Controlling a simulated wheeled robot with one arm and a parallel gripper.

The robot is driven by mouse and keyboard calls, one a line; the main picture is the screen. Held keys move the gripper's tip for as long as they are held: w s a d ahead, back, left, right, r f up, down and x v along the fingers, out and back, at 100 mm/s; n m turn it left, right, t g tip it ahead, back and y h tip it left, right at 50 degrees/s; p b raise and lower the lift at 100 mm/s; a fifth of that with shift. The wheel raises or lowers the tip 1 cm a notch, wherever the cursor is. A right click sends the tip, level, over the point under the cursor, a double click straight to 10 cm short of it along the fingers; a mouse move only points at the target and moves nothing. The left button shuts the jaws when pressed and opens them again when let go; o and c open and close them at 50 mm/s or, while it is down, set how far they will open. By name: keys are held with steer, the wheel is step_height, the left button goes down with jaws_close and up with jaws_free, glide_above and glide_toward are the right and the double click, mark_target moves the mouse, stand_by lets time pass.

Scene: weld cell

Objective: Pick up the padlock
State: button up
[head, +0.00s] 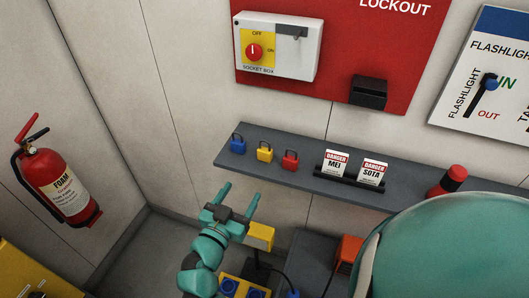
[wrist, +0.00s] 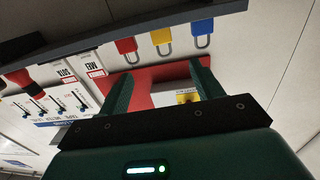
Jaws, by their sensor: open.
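Three padlocks stand in a row on the left part of a grey shelf (head: 308,168): a blue padlock (head: 238,146), a yellow padlock (head: 265,156) and a red padlock (head: 290,162). My gripper (head: 238,197) is open and empty, below the shelf's front edge, its fingers pointing up toward the padlocks. In the wrist view, the red padlock (wrist: 126,46), yellow padlock (wrist: 161,37) and blue padlock (wrist: 202,28) appear upside down, beyond the open gripper (wrist: 163,72). No finger touches a padlock.
Two danger tags (head: 335,164) stand in a black holder right of the padlocks. A red-capped item (head: 447,181) is farther right. The red lockout board (head: 350,55) with a socket box (head: 278,45) hangs above the shelf. A fire extinguisher (head: 60,180) is on the left wall.

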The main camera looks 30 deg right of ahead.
steer(key=p, duration=0.5)
glide_toward(264, 151)
steer(key=x, duration=0.3)
steer(key=shift+w+d+f, duration=0.1)
steer(key=shift+d+f, duration=0.15)
steer(key=shift+d, duration=0.1)
steer(key=shift+w+d+f, duration=0.1)
steer(key=shift+w+d, duration=0.2)
steer(key=shift+d, duration=0.1)
steer(key=p+x, duration=0.2)
steer(key=x, duration=0.1)
steer(key=p+x, duration=0.1)
steer(key=shift+w+d+r+p, duration=0.2)
steer(key=shift+w+r+p, duration=0.1)
steer(key=shift+r+p, duration=0.1)
steer(key=shift+w+d+f, duration=0.1)
steer(key=shift+w+d, duration=0.15)
steer(key=c, duration=1.1)
